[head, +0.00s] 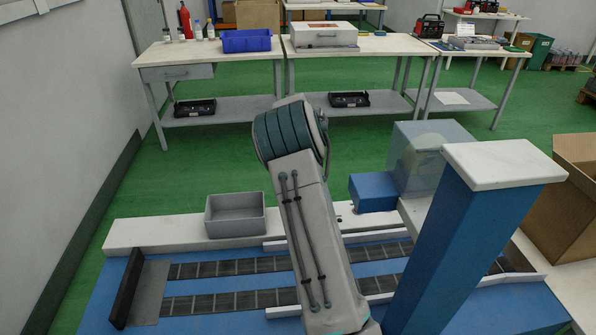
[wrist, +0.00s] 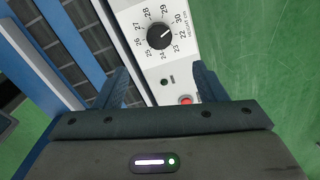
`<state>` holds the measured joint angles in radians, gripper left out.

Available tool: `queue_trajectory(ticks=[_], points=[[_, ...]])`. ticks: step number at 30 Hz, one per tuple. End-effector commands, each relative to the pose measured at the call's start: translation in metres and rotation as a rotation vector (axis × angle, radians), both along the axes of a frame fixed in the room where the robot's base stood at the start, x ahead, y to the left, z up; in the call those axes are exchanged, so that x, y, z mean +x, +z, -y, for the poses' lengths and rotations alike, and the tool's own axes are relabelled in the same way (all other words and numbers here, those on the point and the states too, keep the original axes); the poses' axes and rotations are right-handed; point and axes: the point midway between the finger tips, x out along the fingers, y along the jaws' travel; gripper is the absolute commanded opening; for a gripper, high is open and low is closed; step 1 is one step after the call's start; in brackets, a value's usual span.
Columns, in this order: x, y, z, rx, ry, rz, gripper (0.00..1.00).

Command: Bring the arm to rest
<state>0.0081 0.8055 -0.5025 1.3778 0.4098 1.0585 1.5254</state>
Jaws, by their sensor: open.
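In the head view my arm rises from the bottom centre over the conveyor, and its bend hides my gripper. In the wrist view my gripper (wrist: 163,82) is open, with its two dark fingers apart and nothing held between them. Below the fingers is a white control panel (wrist: 146,57) with a black dial knob (wrist: 160,36) ringed by numbers. A red button (wrist: 186,100) and a small dark indicator (wrist: 164,83) sit between the fingers in that view. I cannot tell whether the fingers touch the panel.
A grey bin (head: 235,228) stands on the white ledge behind the conveyor tracks (head: 215,268). A blue post (head: 455,245) with a white top stands at right, near a clear case (head: 405,160) and a cardboard box (head: 565,205). Workbenches (head: 385,44) stand behind, across open green floor.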

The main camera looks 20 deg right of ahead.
Motion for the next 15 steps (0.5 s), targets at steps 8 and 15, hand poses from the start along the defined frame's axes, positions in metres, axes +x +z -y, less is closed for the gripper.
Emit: queue_trajectory(ticks=[8, 15], points=[[-0.003, 0.010, -0.003, 0.006, 0.025, 0.006, 0.65], [-0.033, 0.066, -0.029, 0.040, 0.239, 0.046, 0.65]])
